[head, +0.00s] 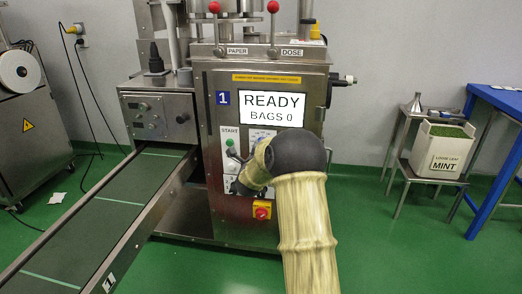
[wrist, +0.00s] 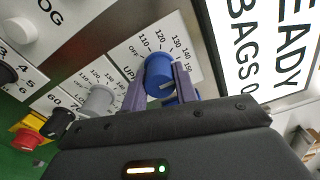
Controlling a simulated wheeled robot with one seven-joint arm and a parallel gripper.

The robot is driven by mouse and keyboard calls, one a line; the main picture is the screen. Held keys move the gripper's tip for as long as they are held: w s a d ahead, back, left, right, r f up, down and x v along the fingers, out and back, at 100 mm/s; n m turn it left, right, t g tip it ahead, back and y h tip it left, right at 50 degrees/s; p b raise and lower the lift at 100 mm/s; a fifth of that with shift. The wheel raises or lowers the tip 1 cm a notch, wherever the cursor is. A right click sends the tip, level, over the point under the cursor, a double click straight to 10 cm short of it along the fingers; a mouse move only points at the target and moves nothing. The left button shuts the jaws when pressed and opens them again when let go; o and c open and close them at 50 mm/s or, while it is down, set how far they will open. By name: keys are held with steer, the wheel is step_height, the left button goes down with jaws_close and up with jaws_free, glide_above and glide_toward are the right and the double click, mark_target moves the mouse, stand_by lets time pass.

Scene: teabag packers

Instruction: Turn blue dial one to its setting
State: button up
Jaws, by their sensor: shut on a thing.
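The blue dial (wrist: 158,70) sits on a white scale plate (wrist: 128,52) in the wrist view. The plate reads OFF and numbers from 110 to 150, and its label begins "UP". My gripper (wrist: 160,90) is shut on the blue dial, one purple finger on each side. The dial's pointer mark cannot be made out.
A grey dial (wrist: 98,100) with a similar scale sits beside the blue one. A black knob (wrist: 60,122), a red stop knob (wrist: 27,140) and a white knob (wrist: 20,30) are nearby. A conveyor (head: 110,215) runs at left; a MINT box (head: 443,148) stands right.

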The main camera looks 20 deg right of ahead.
steer(key=shift+f, duration=0.1)
steer(key=o, duration=1)
steer(key=p+v, duration=0.2)
steer(key=v, duration=1.5)
steer(key=shift+s+a, duration=0.15)
steer(key=shift+a, duration=0.05)
steer(key=shift+p, duration=0.3)
